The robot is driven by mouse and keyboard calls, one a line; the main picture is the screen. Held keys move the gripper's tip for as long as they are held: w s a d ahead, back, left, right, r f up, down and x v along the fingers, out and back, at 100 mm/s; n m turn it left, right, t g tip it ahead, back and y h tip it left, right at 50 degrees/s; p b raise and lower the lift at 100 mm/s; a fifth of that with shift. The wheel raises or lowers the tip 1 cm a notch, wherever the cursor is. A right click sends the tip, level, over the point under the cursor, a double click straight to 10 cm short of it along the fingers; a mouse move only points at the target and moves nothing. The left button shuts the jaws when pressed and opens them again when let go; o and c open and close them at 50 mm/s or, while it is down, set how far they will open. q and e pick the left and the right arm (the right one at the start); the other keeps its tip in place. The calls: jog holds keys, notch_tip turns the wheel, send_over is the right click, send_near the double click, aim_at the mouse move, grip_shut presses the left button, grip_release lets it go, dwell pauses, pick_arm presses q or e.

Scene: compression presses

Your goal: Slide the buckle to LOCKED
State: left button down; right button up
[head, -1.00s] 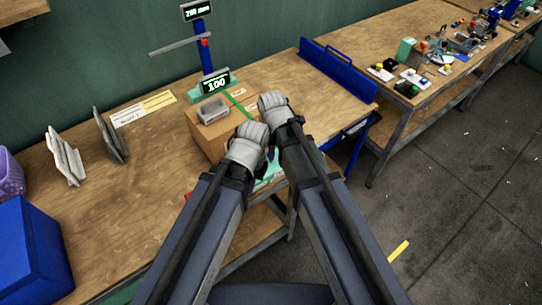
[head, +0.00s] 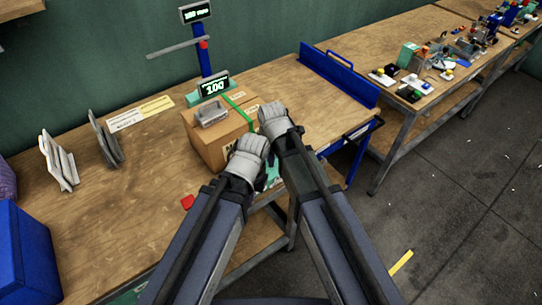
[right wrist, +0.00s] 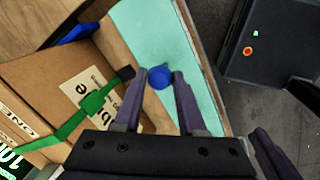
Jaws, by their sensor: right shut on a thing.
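The cardboard box (head: 207,150) stands on the wooden bench with a green strap (head: 238,110) over it. In the right wrist view the strap (right wrist: 98,98) runs across the box to a small black buckle (right wrist: 126,73) at the box's edge. My right gripper (right wrist: 163,79) is shut on a round blue knob (right wrist: 160,77), close beside the buckle. In the head view my right gripper (head: 272,117) is at the box's right side. My left gripper (head: 251,150) is at the near side of the box; its fingertips are hidden. No LOCKED mark is readable.
A display reading 100 (head: 213,84) stands behind the box, and a grey block (head: 211,112) lies on top. A blue rail (head: 338,73) edges the bench at right. A red piece (head: 187,202) lies near the front edge.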

grip_shut()
dwell(0.9)
